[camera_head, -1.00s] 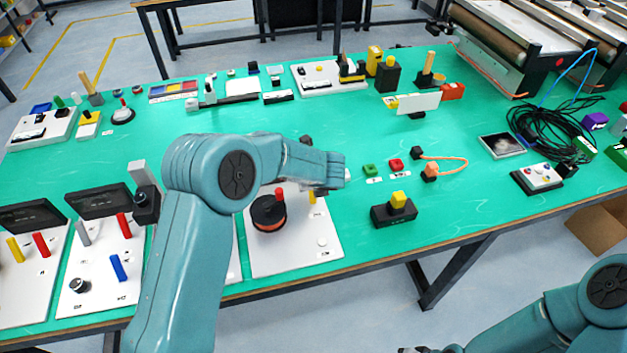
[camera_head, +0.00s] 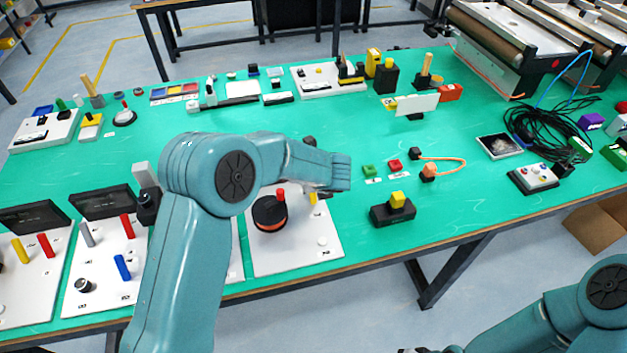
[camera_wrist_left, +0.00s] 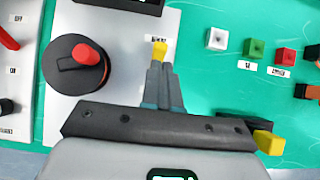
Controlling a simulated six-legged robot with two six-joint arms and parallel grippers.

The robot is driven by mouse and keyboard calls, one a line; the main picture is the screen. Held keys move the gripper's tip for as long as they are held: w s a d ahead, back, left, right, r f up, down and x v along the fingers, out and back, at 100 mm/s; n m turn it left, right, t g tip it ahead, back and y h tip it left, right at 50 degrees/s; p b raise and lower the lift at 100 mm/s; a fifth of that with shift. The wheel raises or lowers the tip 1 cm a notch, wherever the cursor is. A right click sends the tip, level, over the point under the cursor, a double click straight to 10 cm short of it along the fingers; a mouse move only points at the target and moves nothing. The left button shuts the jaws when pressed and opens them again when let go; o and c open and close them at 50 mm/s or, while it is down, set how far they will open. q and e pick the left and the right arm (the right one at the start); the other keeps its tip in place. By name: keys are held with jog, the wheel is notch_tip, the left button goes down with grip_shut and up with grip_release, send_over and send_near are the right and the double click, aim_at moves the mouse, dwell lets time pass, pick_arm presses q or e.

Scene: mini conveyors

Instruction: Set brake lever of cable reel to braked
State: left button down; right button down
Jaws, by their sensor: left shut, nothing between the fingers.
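The cable reel (camera_head: 269,214) is a black round drum with a red knob, on a white board (camera_head: 290,256) at the table's front edge. It also shows at the upper left of the left wrist view (camera_wrist_left: 75,78). A yellow-tipped lever (camera_wrist_left: 159,49) stands on the same board, right of the reel; in the head view (camera_head: 313,198) it is partly covered by my arm. My left gripper (camera_wrist_left: 158,67) is shut, with its fingertips right at the yellow tip; I cannot tell whether they touch. My right gripper (camera_head: 418,350) is barely visible at the bottom edge.
Boards with coloured levers (camera_head: 112,258) stand to the left. A black box with a yellow block (camera_head: 393,212) and small green (camera_head: 369,171) and red (camera_head: 394,166) blocks stand to the right. Green tabletop is clear between the board and these blocks.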

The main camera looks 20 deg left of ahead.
pick_arm(q)
jog(key=w+v, duration=0.1)
jog(key=v, duration=0.9)
jog(key=shift+s+r+b, duration=0.2)
jog(key=shift+r+b, duration=0.2)
jog(key=shift+r, duration=0.3)
pick_arm(e)
jog(key=shift+s+f, duration=0.4)
jog(key=shift+s, duration=0.1)
pick_arm(q)
jog(key=shift+s+a+r, duration=0.1)
jog(key=shift+s, duration=0.1)
